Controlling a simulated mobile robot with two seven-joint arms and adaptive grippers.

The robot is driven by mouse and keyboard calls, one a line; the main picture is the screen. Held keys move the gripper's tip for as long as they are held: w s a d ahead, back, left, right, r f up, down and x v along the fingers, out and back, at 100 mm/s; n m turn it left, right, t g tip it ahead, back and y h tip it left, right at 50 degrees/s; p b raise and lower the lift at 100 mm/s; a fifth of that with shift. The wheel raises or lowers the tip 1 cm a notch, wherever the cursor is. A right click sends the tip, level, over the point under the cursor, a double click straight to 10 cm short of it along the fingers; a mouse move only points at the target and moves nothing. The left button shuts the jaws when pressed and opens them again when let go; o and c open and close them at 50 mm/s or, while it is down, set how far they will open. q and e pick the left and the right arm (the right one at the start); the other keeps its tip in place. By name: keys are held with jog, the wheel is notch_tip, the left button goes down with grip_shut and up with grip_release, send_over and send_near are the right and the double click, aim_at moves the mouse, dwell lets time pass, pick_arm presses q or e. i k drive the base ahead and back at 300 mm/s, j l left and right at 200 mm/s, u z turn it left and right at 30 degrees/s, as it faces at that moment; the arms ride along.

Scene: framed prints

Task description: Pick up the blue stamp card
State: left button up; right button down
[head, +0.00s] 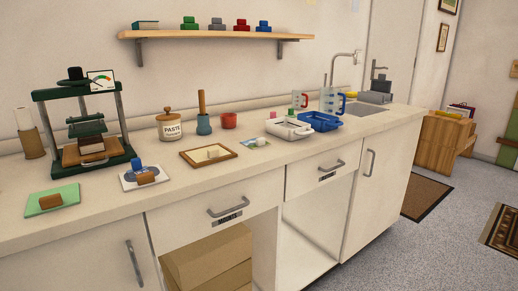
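A white card (128,184) lies on the counter at the front left, with a blue stamp-like piece (137,166) and a brown block (146,178) on it. I take this to be the blue stamp card, but its markings are too small to read. A green card (45,206) with a brown block on it lies to its left. A small blue and green card (257,142) lies farther right, partly covered by a pale piece. Neither of my grippers is in view.
A green press (84,120) stands behind the cards. A wooden frame (190,156), a paste jar (170,126), white and blue trays (321,121) and measuring jugs (333,101) stand on the counter (105,211). A shelf (215,36) hangs above.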

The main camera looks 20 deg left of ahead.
aim_at(138, 169)
jog(key=u, duration=1.35)
jog(key=k+j, duration=0.05)
